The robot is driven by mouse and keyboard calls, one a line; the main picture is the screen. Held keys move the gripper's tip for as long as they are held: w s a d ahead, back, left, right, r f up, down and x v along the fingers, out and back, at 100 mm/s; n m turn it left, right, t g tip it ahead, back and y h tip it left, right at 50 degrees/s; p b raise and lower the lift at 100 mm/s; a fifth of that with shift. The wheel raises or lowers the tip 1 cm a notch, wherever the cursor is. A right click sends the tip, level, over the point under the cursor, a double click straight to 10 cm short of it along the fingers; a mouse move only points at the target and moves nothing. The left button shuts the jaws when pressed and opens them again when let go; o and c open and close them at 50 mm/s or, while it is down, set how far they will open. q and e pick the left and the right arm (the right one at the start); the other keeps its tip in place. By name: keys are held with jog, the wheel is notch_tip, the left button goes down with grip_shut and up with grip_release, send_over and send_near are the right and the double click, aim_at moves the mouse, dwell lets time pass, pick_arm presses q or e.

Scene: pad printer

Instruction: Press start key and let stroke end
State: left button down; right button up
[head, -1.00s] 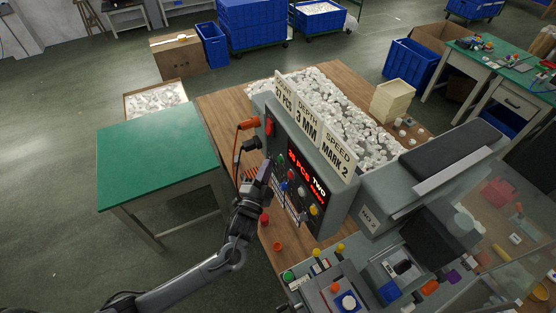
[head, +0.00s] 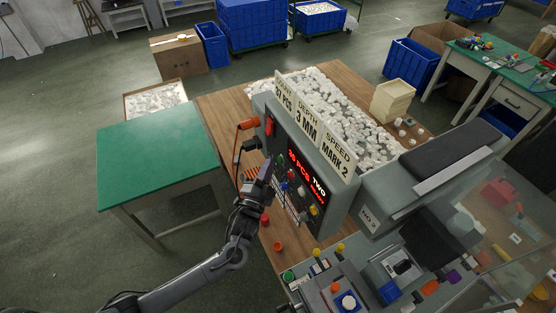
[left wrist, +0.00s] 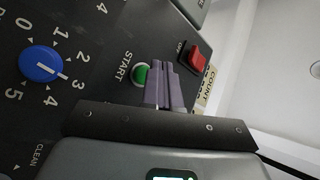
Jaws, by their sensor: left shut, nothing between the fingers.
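The green start key (left wrist: 141,75) is on the dark control panel beside the word START in the left wrist view. My left gripper (left wrist: 166,72) is shut and empty, its fingertips at the panel next to the key. The fingers hide part of the key's right side, and I cannot tell whether they touch it. In the head view, my left gripper (head: 268,166) points at the panel's upper left area. The pad printer's lit red display (head: 299,165) shows beside it. My right gripper is not in view.
A red OFF switch (left wrist: 197,58) is right of the fingers, and a blue numbered knob (left wrist: 41,64) is left of the key. Signs (head: 311,123) stand on top of the panel. A green table (head: 158,155) stands at the left, with bare floor in front.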

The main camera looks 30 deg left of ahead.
pick_arm(q)
jog(key=shift+w+d, duration=0.15)
jog(key=shift+w, duration=0.1)
dwell(0.5)
jog(key=shift+w+d, duration=0.2)
jog(key=shift+w, duration=0.1)
dwell(0.4)
jog(key=shift+s+a, duration=0.1)
jog(key=shift+s+a+p, duration=0.4)
jog(key=shift+s+p, duration=0.1)
jog(key=shift+s, duration=0.25)
